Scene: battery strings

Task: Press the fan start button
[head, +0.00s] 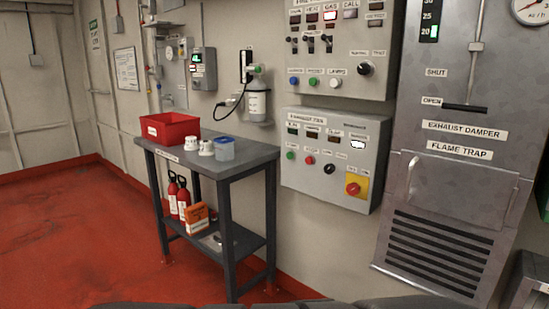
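A grey wall box (342,190), whose label seems to read exhaust fan, hangs right of the table. Its lower row holds a green button (290,155) at the left, a red button (309,160), a black knob (330,169) and a red rotary switch (352,188) on a yellow plate. The small labels over the buttons are too small to read, so I cannot confirm which one is marked start. A lamp (357,144) at the upper right of the box glows white. My gripper is not in view.
Another control panel (340,45) hangs above. A metal damper cabinet (455,200) stands right. Red floor (70,230) is clear at left.

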